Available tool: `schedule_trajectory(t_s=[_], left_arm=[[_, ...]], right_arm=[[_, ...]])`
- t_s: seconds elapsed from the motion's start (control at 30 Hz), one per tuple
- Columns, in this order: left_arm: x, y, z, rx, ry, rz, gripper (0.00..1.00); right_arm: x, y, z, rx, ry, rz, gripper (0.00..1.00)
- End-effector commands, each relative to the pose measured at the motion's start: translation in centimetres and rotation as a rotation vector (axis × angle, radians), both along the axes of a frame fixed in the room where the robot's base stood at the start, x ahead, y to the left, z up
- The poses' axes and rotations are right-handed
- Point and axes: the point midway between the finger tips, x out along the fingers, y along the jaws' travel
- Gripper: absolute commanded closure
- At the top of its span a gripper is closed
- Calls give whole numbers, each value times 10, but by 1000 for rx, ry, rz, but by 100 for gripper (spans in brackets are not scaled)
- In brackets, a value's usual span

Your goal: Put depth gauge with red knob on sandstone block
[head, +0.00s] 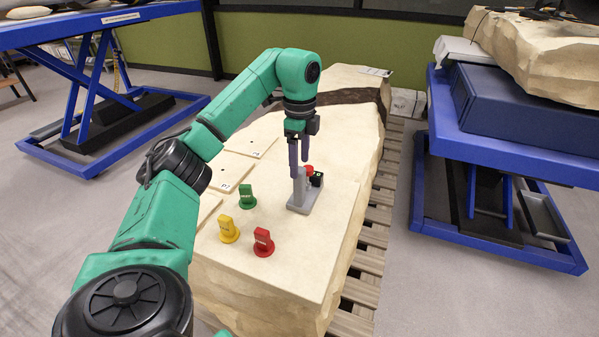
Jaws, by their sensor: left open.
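The depth gauge (299,199) is a grey upright on a flat grey base, with a red knob (309,170) and a small black part at its right. It stands upright on the pale top of the sandstone block (320,225). My left gripper (299,172) points down at the gauge, its two dark fingers apart around or just in front of the upper part. I cannot tell whether they touch it. My right gripper is not in view.
Green (247,197), yellow (229,230) and red (263,243) markers stand left of the gauge. Flat pale tiles (232,171) lie behind them. A wooden pallet (370,262) is under the block. Blue lift tables stand at left (95,33) and right (520,160).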

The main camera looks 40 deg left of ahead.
Motion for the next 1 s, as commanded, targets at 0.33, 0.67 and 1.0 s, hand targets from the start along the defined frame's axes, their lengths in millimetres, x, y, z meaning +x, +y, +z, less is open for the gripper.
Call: schedule_trajectory(t_s=[0.33, 0.67, 1.0], left_arm=[[0, 0, 59, 1, 1, 1, 28], [0, 0, 57, 1, 1, 0, 28], [0, 0, 77, 1, 1, 0, 28]], right_arm=[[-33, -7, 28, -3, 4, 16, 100], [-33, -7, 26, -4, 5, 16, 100], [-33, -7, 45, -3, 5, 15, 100]])
